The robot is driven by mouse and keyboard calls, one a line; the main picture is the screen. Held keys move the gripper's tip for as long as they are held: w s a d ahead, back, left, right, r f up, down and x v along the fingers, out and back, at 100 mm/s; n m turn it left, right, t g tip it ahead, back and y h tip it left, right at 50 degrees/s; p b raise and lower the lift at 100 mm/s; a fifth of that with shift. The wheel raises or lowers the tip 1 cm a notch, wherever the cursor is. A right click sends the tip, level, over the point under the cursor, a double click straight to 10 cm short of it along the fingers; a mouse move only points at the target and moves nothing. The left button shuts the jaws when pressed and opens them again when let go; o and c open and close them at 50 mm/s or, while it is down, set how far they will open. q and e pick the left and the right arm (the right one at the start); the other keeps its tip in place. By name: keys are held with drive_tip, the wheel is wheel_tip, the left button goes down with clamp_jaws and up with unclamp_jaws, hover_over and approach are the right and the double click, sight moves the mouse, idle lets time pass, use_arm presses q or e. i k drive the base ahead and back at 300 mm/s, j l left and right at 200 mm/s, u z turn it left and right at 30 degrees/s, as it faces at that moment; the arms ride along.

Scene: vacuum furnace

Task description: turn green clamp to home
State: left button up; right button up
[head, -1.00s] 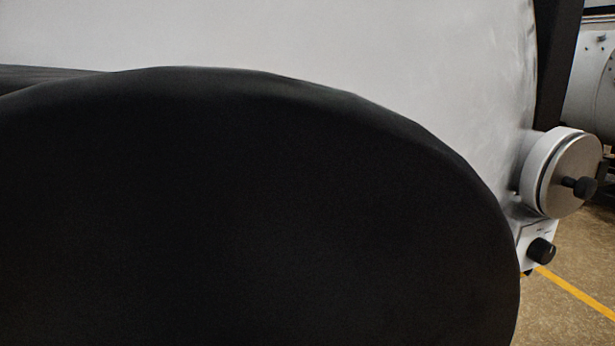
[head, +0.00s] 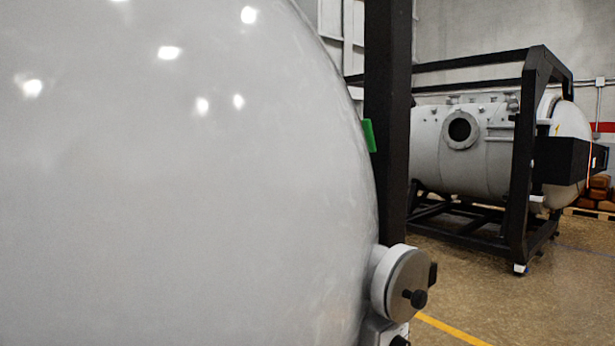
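The green clamp (head: 369,135) shows as a small green piece at the right edge of the large white furnace door (head: 190,190), beside a black upright post (head: 388,110). Most of it is hidden behind the curve of the door, so its turn position cannot be told. Neither of my grippers is in the head view.
A round port with a black knob (head: 413,298) sticks out at the door's lower right, above a small control box (head: 380,333). A second furnace in a black frame (head: 527,150) stands at the back right. Open floor (head: 475,280) with a yellow line lies between.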

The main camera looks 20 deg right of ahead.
sight(366, 123)
drive_tip(key=i+l, duration=0.1)
drive_tip(key=l, duration=0.45)
drive_tip(key=i+l+u, duration=0.15)
drive_tip(key=l, duration=1)
drive_tip(key=i+u, duration=0.05)
drive_tip(key=i, duration=0.05)
